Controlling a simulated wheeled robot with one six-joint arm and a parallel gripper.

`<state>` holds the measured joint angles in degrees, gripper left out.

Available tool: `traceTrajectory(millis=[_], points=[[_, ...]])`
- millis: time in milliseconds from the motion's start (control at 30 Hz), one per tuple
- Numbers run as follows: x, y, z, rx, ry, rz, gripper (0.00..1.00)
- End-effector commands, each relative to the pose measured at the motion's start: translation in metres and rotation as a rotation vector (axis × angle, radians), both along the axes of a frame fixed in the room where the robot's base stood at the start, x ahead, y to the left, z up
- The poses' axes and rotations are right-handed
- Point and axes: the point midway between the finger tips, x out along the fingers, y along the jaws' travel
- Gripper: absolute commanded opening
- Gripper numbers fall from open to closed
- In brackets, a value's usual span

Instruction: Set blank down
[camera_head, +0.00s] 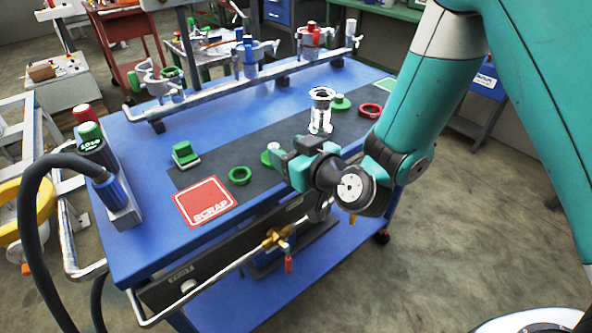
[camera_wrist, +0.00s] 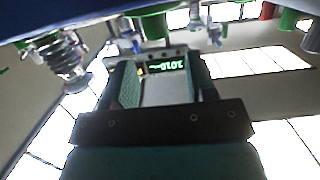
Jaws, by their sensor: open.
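My gripper (camera_head: 282,162) is open, low over the front of the dark mat, its jaws pointing left. In the wrist view, the two jaws (camera_wrist: 158,85) stand apart with nothing held between them. A small pale piece with a green rim (camera_head: 267,157) is just beyond the jaw tips, partly hidden; I cannot tell if it touches them. A similar green piece with a pale top (camera_head: 340,102) lies farther back on the mat. I cannot tell for certain which one is the blank. A clear, shiny fitting (camera_head: 321,112) stands upright behind my gripper and shows in the wrist view (camera_wrist: 62,60).
A green ring (camera_head: 240,175) and a red SCRAP plate (camera_head: 205,203) lie left of my gripper. A green block (camera_head: 186,155) and red ring (camera_head: 370,110) are on the mat. A metal pipe manifold (camera_head: 215,92) runs along the back.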

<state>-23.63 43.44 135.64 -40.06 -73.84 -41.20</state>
Motion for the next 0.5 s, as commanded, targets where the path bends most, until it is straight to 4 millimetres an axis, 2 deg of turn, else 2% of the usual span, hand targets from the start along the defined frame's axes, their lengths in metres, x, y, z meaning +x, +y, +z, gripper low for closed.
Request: traceTrajectory(millis=[200, 500], points=[[-0.013, -0.01, 0.002, 0.0, -0.002, -0.001, 0.52], [-0.018, -0.01, 0.01, 0.003, 0.013, 0.017, 0.52]])
